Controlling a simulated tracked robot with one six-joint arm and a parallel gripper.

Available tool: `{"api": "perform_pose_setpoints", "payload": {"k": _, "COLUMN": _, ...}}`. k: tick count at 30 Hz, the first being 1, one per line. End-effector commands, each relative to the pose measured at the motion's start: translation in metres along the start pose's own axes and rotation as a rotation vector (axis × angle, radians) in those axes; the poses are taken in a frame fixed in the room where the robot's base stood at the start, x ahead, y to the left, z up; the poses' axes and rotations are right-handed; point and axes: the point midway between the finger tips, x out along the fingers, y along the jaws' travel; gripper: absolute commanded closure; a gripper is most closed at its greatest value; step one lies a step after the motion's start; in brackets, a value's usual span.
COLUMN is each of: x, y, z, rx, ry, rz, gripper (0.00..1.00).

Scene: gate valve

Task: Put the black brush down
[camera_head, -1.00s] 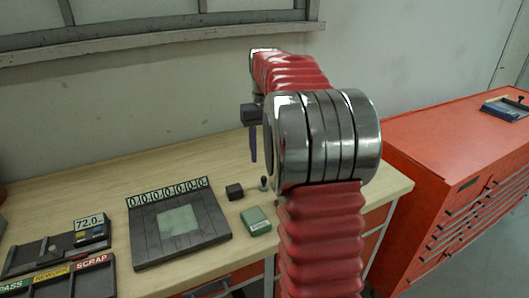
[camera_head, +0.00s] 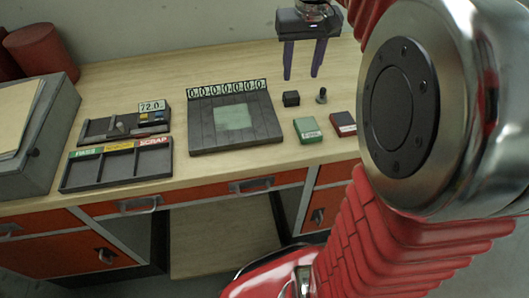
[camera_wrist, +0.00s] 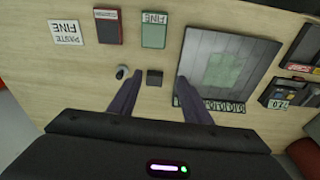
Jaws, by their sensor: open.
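My gripper (camera_head: 301,76) hangs over the back right of the bench with its two purple fingers spread and nothing between them. In the wrist view my gripper (camera_wrist: 160,82) is also open and empty. A small black block (camera_head: 291,98) stands on the bench below the fingers; in the wrist view the block (camera_wrist: 154,77) appears between the fingertips. A small dark knobbed piece (camera_head: 321,96) stands upright just right of the block; it also shows in the wrist view (camera_wrist: 122,72). I cannot tell whether either is the black brush.
A dark gauge plate (camera_head: 235,118) lies left of the block. A green box (camera_head: 307,130) and a dark red box (camera_head: 343,124) lie in front. A three-part sorting tray (camera_head: 117,164) and a grey case (camera_head: 36,135) are at left. Bare wood (camera_head: 225,68) lies behind the plate.

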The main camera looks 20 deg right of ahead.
Motion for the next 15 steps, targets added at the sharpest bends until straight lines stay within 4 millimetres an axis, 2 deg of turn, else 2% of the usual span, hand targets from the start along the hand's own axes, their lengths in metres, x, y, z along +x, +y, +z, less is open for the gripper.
{"api": "perform_pose_setpoints", "payload": {"k": 1, "x": -0.004, "y": -0.011, "z": 0.011, "rx": -0.015, "ry": 0.017, "rz": -0.002, "gripper": 0.56}}
{"api": "perform_pose_setpoints", "payload": {"k": 6, "x": -0.011, "y": -0.04, "z": 0.043, "rx": -0.056, "ry": 0.074, "rz": -0.008, "gripper": 0.56}}
{"api": "perform_pose_setpoints", "payload": {"k": 15, "x": -0.01, "y": -0.08, "z": 0.105, "rx": -0.125, "ry": 0.172, "rz": -0.031, "gripper": 0.56}}
